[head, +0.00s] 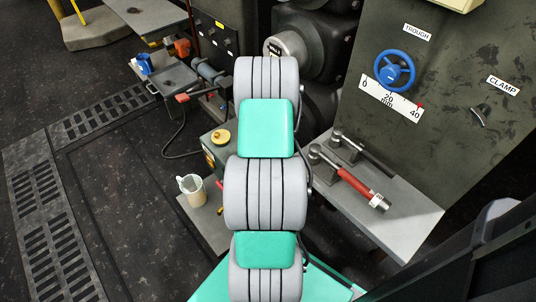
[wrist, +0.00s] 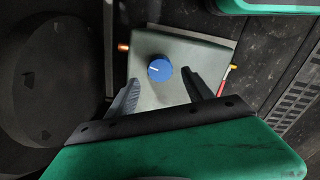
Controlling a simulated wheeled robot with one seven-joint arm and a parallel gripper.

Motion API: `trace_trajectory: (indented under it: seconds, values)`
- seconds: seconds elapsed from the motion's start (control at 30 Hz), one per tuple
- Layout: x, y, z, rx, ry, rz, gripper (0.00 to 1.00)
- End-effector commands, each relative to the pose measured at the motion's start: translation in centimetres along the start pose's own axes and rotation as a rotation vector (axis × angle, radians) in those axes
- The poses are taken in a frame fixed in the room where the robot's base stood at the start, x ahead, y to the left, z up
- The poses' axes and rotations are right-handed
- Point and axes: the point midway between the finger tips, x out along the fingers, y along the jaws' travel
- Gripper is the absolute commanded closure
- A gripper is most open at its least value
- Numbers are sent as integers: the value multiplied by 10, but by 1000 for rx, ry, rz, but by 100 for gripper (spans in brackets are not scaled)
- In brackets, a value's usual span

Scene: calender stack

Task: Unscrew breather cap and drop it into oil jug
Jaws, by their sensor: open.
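A cream jug (head: 194,190) with an open top stands nearer, lower left of that box. In the wrist view, my gripper (wrist: 160,77) is open, with nothing held between its fingers. Beyond the fingertips, a blue knob (wrist: 160,69) with a white mark sits on a grey-green panel. It appears between the fingertips; I cannot tell the distance. My gripper is hidden behind my arm in the head view.
A grey bench with a red-handled tool (head: 361,187) lies right of my arm. A blue handwheel (head: 394,71) is on the upright panel. A small table with a tray (head: 168,80) stands at upper left. Floor on the left is clear, with gratings (head: 42,203).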

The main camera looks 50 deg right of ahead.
Motion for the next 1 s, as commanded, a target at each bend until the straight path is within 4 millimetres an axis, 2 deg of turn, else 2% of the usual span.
trace_trajectory:
  seconds: [0.53,0.8,1.0]
  values:
    - [4,0,-1,1141,2,1,40]
    - [42,-1,0,1143,-1,-1,40]
    - [63,0,-1,1141,0,0,40]
